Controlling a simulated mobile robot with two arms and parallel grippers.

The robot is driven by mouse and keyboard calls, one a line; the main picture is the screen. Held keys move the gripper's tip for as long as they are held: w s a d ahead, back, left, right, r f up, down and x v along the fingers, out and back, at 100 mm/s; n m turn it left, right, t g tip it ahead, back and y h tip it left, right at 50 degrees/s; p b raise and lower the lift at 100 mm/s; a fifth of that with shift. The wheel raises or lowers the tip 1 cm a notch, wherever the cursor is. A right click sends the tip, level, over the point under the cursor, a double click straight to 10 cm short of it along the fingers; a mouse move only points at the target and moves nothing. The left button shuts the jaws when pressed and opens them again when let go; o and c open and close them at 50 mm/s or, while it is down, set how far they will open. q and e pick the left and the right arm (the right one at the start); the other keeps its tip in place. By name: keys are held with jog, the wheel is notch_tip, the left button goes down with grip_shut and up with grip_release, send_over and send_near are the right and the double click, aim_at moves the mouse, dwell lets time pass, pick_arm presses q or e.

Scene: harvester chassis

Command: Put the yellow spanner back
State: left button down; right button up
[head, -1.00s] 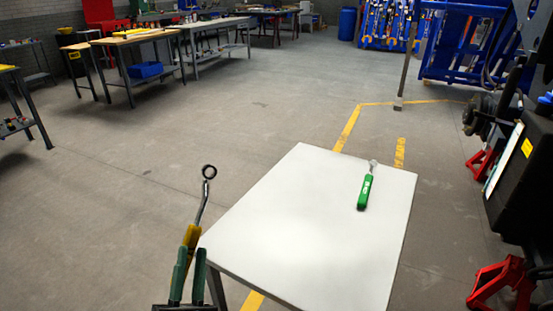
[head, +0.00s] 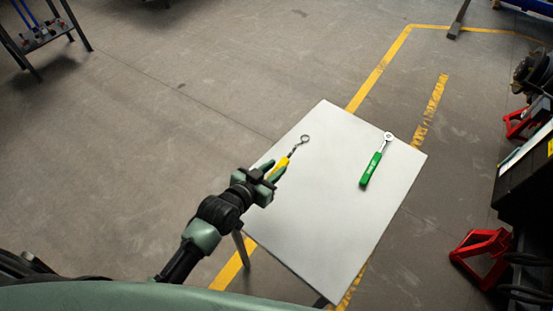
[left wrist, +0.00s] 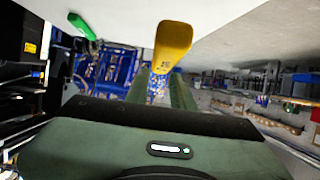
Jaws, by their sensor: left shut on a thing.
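The yellow spanner (head: 282,165) has a yellow handle and a metal shaft ending in a ring. My left gripper (head: 270,174) is shut on its handle, at the left edge of a white-topped table (head: 320,220). In the head view the spanner lies over the tabletop, ring end pointing away from me; I cannot tell whether it touches the surface. In the left wrist view the yellow handle (left wrist: 173,45) sticks out between the green fingers. My right gripper is not in view.
A green-handled ratchet (head: 371,168) lies on the right part of the table. Red jack stands (head: 484,250) and dark machinery stand to the right. A small metal rack (head: 40,35) is at the far left. The floor left of the table is clear.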

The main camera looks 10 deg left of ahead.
pick_arm(q)
jog(key=shift+r, duration=0.1)
jog(key=shift+s+r+p, duration=0.1)
jog(key=shift+r+p, duration=0.1)
jog(key=shift+p, duration=0.4)
notch_tip(320, 180, down, 2)
jog(key=shift+f+b, duration=0.1)
jog(key=shift+b, duration=0.8)
jog(key=shift+f+b, duration=2.05)
jog(key=shift+f, duration=0.95)
jog(key=c, duration=1.1)
grip_release()
jog(key=shift+f, duration=0.1)
